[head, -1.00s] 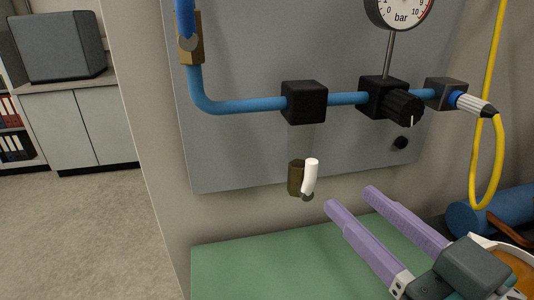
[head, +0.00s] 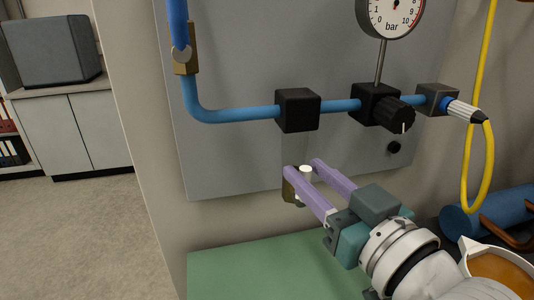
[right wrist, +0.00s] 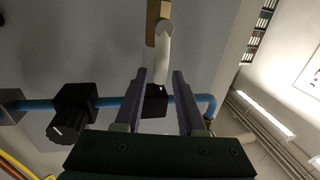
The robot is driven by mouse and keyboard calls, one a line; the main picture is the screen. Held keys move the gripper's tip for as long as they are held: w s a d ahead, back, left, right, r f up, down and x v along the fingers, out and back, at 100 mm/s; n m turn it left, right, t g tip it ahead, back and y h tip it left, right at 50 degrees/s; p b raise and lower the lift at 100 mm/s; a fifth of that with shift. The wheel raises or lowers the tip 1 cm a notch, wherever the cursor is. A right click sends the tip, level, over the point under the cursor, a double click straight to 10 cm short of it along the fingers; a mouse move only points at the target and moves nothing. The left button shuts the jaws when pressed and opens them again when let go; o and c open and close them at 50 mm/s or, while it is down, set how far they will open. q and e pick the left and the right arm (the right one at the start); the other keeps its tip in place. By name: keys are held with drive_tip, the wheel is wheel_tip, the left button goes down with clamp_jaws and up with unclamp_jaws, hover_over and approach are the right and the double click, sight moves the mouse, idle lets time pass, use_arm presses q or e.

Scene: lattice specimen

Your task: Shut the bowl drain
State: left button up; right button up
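The bowl drain is a small brass valve (head: 290,190) with a white lever (head: 306,174), below the black filter block (head: 298,110) on the grey panel. In the right wrist view the brass body (right wrist: 154,22) is at the top and the white lever (right wrist: 162,55) extends from it toward my gripper. My right gripper (head: 303,167) has its two purple fingers apart, with the lever's end between the fingertips. In the right wrist view my right gripper (right wrist: 160,74) shows gaps beside the lever. The fingers partly hide the valve in the head view. My left gripper is out of view.
Blue pipe (head: 235,112) runs along the panel to a black regulator knob (head: 397,115) and a gauge (head: 391,12). A yellow hose (head: 468,170) hangs at the right, above a blue cylinder (head: 462,222). A green bench top (head: 235,272) lies below.

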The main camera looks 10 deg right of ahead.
clamp_jaws()
drive_tip(key=shift+d, duration=0.1)
idle(0.4)
drive_tip(key=d+f+m+t+h+b, duration=0.1)
drive_tip(key=m+b, duration=0.4)
drive_tip(key=m, duration=0.5)
drive_tip(key=d+f+m+t+h+b, duration=0.1)
drive_tip(key=d+f+m+b, duration=0.3)
drive_tip(key=m, duration=0.6)
drive_tip(key=shift+f+t+h+b, duration=0.3)
drive_tip(key=shift+f+h+b, duration=0.3)
drive_tip(key=shift+b, duration=0.55)
drive_tip(key=shift+w, duration=0.1)
drive_tip(key=shift+o, duration=1.1)
unclamp_jaws()
drive_tip(key=shift+r, duration=0.1)
